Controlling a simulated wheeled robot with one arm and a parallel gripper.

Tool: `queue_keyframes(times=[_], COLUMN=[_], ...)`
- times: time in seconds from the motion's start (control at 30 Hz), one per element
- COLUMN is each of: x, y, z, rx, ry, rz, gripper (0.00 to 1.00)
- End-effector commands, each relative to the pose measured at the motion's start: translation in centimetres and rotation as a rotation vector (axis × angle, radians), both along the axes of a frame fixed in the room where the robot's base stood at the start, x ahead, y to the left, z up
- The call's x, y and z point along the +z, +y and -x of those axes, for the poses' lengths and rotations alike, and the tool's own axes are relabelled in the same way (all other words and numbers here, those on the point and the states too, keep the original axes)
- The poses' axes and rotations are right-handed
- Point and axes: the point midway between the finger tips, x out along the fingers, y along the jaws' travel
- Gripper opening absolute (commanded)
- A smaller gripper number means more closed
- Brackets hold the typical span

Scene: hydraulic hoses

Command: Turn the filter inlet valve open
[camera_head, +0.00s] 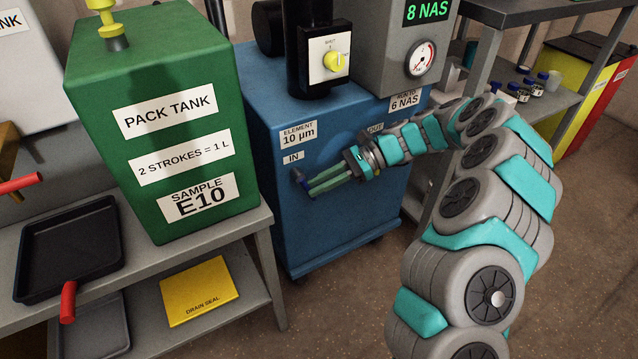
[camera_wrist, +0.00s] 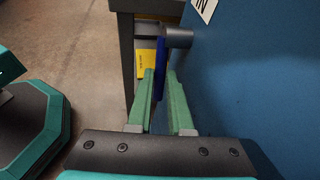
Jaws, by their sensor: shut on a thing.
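The filter inlet valve (camera_head: 298,175) sits under the IN label on the front of the blue filter cart (camera_head: 275,225). In the wrist view it shows as a grey stub (camera_wrist: 180,38) with a flat blue lever (camera_wrist: 160,70). My gripper (camera_head: 311,188) reaches in from the right, with its green fingers pointing left along the cart's face. In the wrist view my gripper (camera_wrist: 162,85) has one finger on each side of the blue lever and is shut on it. In the head view the fingertips hide much of the lever.
A green pack tank (camera_head: 150,130) stands on a grey bench (camera_head: 235,232) left of the cart. A black tray (camera_head: 70,250) and red handles are further left. A yellow drain seal sheet (camera_head: 199,290) lies on the lower shelf. The floor (camera_head: 330,310) before the cart is clear.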

Motion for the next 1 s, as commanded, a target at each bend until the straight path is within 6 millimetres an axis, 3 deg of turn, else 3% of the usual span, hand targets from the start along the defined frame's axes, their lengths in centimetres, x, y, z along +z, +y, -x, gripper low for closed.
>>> queue_keyframes(times=[0.03,0.07,0.17,0.57,1.0], x=[-0.2,-0.2,-0.2,0.1,2.2], y=[-0.1,-0.1,-0.1,-0.6,-6.0], z=[0.0,0.0,0.0,-0.3,-2.5], rx=[-0.001,-0.001,-0.001,-0.002,-0.005], ry=[0.000,0.001,0.001,-0.001,-0.002], rz=[0.003,0.003,0.003,0.002,0.005], gripper=[0.00,0.19,0.30,0.30,0.30])
